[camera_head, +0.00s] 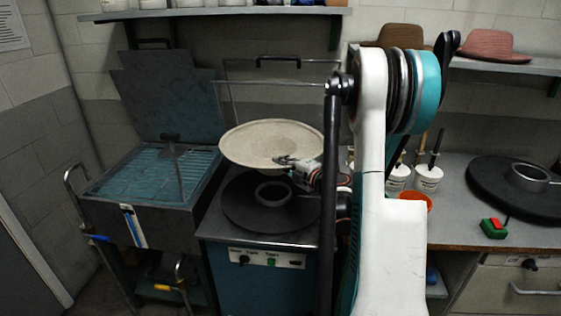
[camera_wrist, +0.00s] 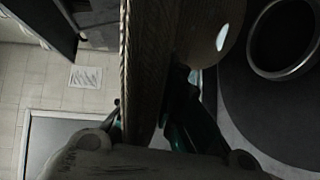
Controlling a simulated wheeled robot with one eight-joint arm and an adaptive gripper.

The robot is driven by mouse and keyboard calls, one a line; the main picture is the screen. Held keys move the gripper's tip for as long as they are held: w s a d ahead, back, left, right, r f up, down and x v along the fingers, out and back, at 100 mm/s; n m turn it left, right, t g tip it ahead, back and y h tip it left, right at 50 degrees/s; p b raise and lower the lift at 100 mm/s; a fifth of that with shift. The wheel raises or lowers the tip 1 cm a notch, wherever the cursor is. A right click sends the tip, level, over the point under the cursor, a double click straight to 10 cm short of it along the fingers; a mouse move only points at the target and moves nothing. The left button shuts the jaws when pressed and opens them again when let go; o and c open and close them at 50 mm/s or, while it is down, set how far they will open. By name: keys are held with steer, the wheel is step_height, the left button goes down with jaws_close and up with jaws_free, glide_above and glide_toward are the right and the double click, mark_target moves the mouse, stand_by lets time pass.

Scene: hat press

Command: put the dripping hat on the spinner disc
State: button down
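The pale, wide-brimmed hat (camera_head: 262,142) hangs tilted above a black disc (camera_head: 240,212) with a metal ring in its middle, on a blue machine. A gap shows between hat and disc. My gripper (camera_head: 298,168) is at the hat's right front edge. In the wrist view, the brim (camera_wrist: 150,60) runs edge-on between the fingers of my gripper (camera_wrist: 150,125), which is shut on it. No drips can be made out. A second black disc (camera_head: 482,183) with a raised ring lies on the right counter. I cannot tell which is the spinner disc.
A tank (camera_head: 165,205) with a raised lid and a grid stands on the left. A red and green switch box (camera_head: 494,228) sits before the right disc. White pots (camera_head: 428,179) with tools stand behind my arm. A shelf above holds hats (camera_head: 495,46).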

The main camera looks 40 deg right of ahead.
steer(key=shift+f+b, duration=0.3)
steer(key=shift+f, duration=0.7)
step_height(320, 180, down, 8)
steer(key=b, duration=0.5)
steer(key=shift+b, duration=0.3)
steer(key=shift+f, duration=0.5)
stand_by(0.4)
steer(key=c, duration=1.7)
jaws_free()
steer(key=s, duration=0.7)
steer(key=shift+s+a+r, duration=0.15)
steer(key=shift+s+r, duration=0.1)
steer(key=shift+r, duration=0.1)
